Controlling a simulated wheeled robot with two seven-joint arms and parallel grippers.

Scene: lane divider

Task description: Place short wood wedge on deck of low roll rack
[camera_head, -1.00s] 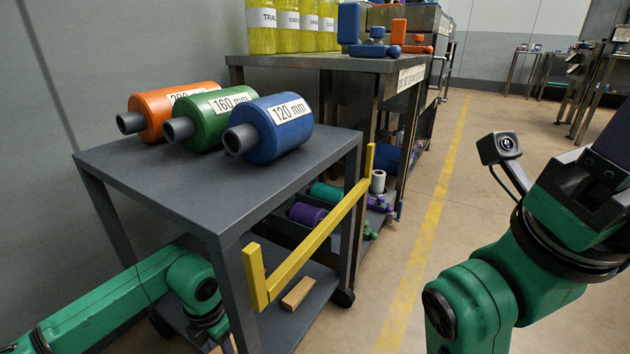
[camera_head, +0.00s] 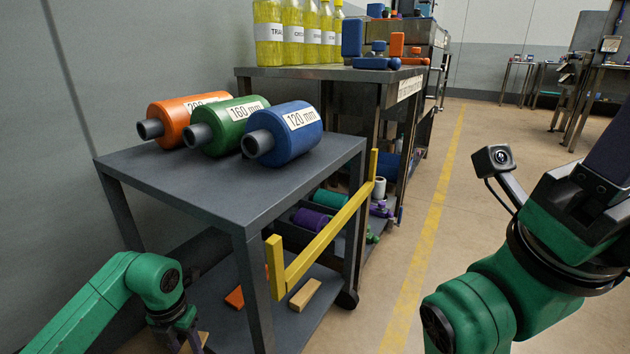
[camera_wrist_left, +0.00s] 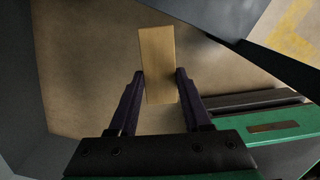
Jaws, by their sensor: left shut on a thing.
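A short wood wedge (camera_wrist_left: 157,60), a pale tan block, is between the fingers of my left gripper (camera_wrist_left: 158,88) in the left wrist view, with floor behind it. My left gripper is shut on it; in the head view the gripper (camera_head: 185,342) is low at the bottom edge, left of the rack's near leg, and only a bit of the wedge shows. The low roll rack (camera_head: 170,180) is a grey two-level stand with a yellow bar (camera_head: 325,235) along its right side. Its lower deck (camera_head: 285,325) is partly hidden. My right gripper is out of view.
Orange (camera_head: 172,122), green (camera_head: 222,128) and blue (camera_head: 285,135) rolls lie on the rack's top. Another wood block (camera_head: 305,295) and an orange piece (camera_head: 235,298) lie on its lower deck. A taller bench (camera_head: 350,68) stands behind. The aisle (camera_head: 470,170) at right is clear.

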